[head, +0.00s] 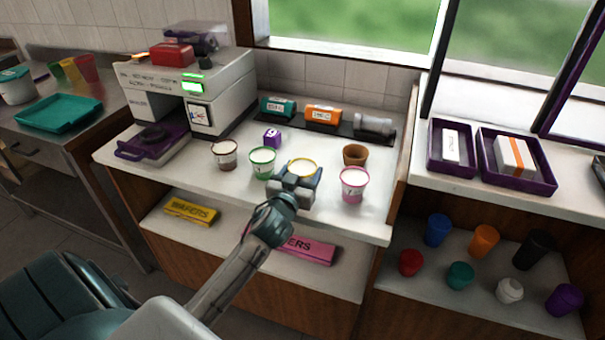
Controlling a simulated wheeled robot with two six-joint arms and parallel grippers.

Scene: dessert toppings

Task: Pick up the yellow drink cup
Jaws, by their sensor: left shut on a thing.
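The yellow-rimmed drink cup (303,167) stands near the front middle of the white counter. My left gripper (298,181) reaches in from the front and is shut on this cup. The gripper hides most of the cup's body; its yellow rim and pale contents show above the fingers. I cannot tell whether the cup's base touches the counter. My right gripper is not in view.
A green-rimmed cup (262,163) stands close on the left, with a brown-rimmed cup (226,154) beyond it. A pink-rimmed cup (353,184) and a brown cup (355,155) stand on the right.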

